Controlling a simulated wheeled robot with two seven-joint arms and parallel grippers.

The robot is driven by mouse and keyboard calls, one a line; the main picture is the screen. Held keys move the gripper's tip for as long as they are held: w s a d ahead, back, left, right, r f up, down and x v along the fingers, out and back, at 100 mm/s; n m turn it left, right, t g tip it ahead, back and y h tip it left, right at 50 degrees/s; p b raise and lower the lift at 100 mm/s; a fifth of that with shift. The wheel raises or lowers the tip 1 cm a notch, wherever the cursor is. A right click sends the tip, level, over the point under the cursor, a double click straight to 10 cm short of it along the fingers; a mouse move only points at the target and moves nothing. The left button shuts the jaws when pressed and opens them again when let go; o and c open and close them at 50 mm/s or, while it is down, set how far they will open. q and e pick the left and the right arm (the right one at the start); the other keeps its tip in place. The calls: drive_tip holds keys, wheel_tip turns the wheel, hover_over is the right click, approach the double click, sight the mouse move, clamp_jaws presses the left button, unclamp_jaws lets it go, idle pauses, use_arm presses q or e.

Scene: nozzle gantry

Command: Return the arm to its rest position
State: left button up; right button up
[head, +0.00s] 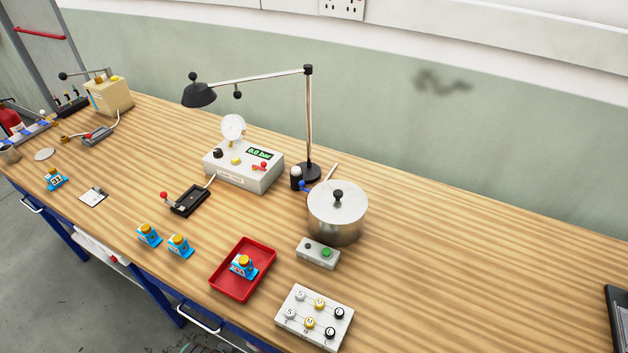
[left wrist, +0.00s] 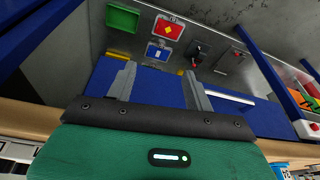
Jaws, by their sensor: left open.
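My left gripper (left wrist: 161,84) shows in the left wrist view, its two grey fingers apart with nothing visible between them. Behind the fingers is a blue panel (left wrist: 150,88). Neither of my arms nor grippers shows in the head view, so where the left gripper is over the bench cannot be seen there. My right gripper is in neither view.
The wooden bench (head: 450,290) holds a lamp (head: 200,95), a gauge box (head: 243,170), a steel pot (head: 338,212), a red tray (head: 225,282) with a blue block in it, and a white knob panel (head: 314,318). A green tray (left wrist: 122,17) shows in the left wrist view.

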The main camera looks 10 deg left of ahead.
use_arm(q)
wheel_tip(320, 180, down, 15)
drive_tip(key=s, duration=0.2)
drive_tip(key=s+a+f+g, duration=0.1)
drive_tip(key=s+a+f, duration=0.1)
drive_tip(key=s+f, duration=0.8)
drive_tip(key=s+a+f+g, duration=0.1)
drive_tip(key=s+f, duration=0.9)
drive_tip(key=f, duration=0.4)
drive_tip(key=shift+a+f, duration=0.15)
drive_tip(key=shift+a, duration=0.25)
